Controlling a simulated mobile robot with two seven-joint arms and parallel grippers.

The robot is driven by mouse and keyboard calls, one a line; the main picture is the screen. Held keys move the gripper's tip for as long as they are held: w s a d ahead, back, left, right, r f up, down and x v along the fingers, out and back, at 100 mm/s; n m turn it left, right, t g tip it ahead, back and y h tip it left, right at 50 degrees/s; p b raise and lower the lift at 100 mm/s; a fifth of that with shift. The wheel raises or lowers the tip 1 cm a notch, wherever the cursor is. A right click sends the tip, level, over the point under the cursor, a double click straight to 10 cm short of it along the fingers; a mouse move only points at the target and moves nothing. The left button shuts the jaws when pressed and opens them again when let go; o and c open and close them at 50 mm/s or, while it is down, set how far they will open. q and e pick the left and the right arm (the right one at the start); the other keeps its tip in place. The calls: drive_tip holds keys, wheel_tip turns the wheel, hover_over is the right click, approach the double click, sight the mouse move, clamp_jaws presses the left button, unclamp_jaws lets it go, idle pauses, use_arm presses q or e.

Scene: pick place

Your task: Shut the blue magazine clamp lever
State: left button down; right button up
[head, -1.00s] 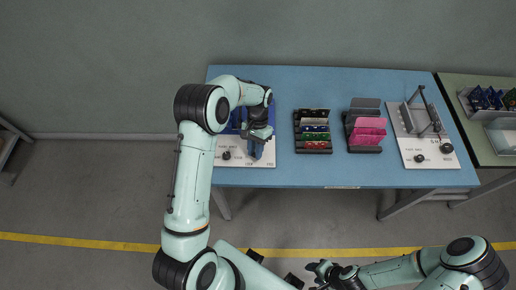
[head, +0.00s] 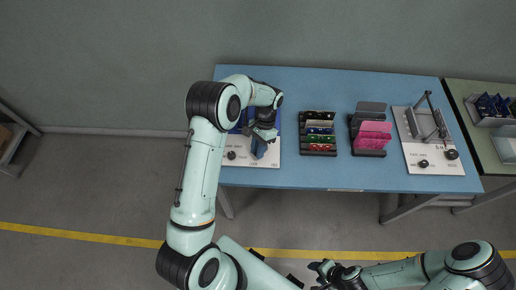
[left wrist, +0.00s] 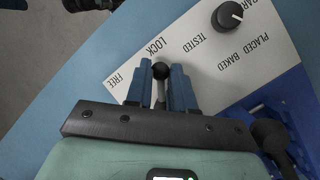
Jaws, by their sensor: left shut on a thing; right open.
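My left gripper (head: 261,150) is over the white labelled plate (head: 273,162) at the left of the blue table. In the left wrist view its two blue fingers (left wrist: 162,88) are shut on the lever, a metal rod with a black ball knob (left wrist: 162,72). The knob stands beside the printed word LOCK, with FREE to its left. The blue magazine (left wrist: 288,100) lies at the right of that view; in the head view my left arm mostly covers it. My right gripper (head: 320,270) is open and empty, low in the head view, away from the table.
A black rack of coloured boards (head: 318,148) and one with pink and grey sheets (head: 371,150) stand mid-table. A second white plate with a grey fixture (head: 440,162) is at the right. A black dial (left wrist: 230,15) sits on the left plate. The table's front strip is clear.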

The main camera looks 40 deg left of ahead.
use_arm(q)
drive_tip(key=c, duration=1)
unclamp_jaws()
drive_tip(key=p+v, duration=0.2)
drive_tip(key=v, duration=1.1)
drive_tip(key=shift+r, duration=0.15)
use_arm(e)
drive_tip(key=w+r, duration=0.2)
drive_tip(key=shift+w+r, duration=0.4)
